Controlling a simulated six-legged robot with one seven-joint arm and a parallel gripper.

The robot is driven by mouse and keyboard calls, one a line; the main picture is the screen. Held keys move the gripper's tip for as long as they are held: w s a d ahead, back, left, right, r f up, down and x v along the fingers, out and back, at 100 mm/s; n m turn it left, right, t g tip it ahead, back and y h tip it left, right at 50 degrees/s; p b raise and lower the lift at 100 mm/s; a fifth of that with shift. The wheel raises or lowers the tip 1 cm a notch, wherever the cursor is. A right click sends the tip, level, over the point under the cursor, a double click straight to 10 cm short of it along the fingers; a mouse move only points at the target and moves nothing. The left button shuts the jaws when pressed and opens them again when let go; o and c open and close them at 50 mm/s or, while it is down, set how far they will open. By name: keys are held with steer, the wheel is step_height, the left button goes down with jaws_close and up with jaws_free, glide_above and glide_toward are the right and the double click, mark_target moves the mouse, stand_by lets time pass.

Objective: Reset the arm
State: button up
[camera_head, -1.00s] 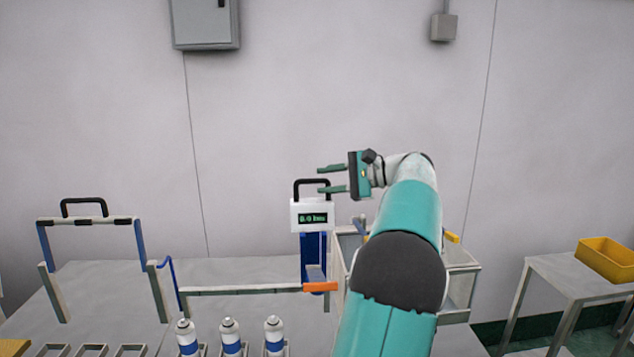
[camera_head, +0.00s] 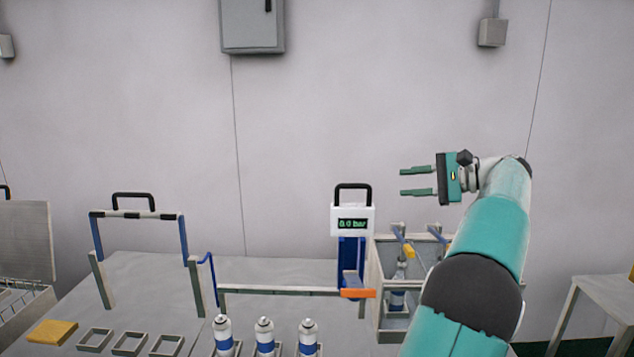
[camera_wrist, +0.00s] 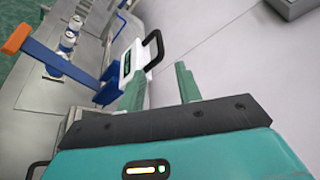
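My gripper (camera_head: 416,181) is raised in front of the wall, above and to the right of the gauge station. Its two green fingers point left and stand apart with nothing between them. In the wrist view the fingers (camera_wrist: 160,88) are also apart and empty. The white gauge head (camera_head: 352,220) has a black handle and a display that appears to read 0.0 bar. It stands on a blue column and also shows in the wrist view (camera_wrist: 127,65).
Several white-and-blue cans (camera_head: 265,337) stand upright on the grey table (camera_head: 265,271). An orange-tipped bar (camera_head: 358,293) crosses below the gauge. A grey open-front box (camera_head: 377,306) holds a can (camera_head: 398,290). A yellow block (camera_head: 53,332) and empty square holders (camera_head: 130,343) lie at left.

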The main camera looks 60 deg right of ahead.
steer(key=w+a+f+n+g+y, duration=0.1)
steer(key=w+a+n+g, duration=0.1)
steer(key=w+a, duration=0.6)
steer(key=w+a+f+n+g+y, duration=0.15)
steer(key=w+a, duration=0.35)
steer(key=w, duration=0.6)
steer(key=w+a+f+n+g, duration=0.2)
steer(key=w+a, duration=0.3)
steer(key=a, duration=0.4)
steer(key=w+a+f+n+g, duration=0.1)
steer(key=w+a+n+g, duration=0.2)
steer(key=a, duration=0.6)
steer(key=s+a+f+n+g+h, duration=0.1)
steer(key=a+f+n, duration=0.2)
steer(key=a, duration=0.6)
steer(key=a+f+n+g+h, duration=0.1)
steer(key=a+f+n+h, duration=0.15)
steer(key=a, duration=0.75)
steer(key=s+a+f+n+h, duration=0.1)
steer(key=s+a+f+n, duration=0.8)
steer(key=a, duration=0.2)
steer(key=shift+s+t, duration=0.2)
steer(key=shift+t, duration=0.15)
steer(key=shift+d+f, duration=0.1)
steer(key=shift+d, duration=0.05)
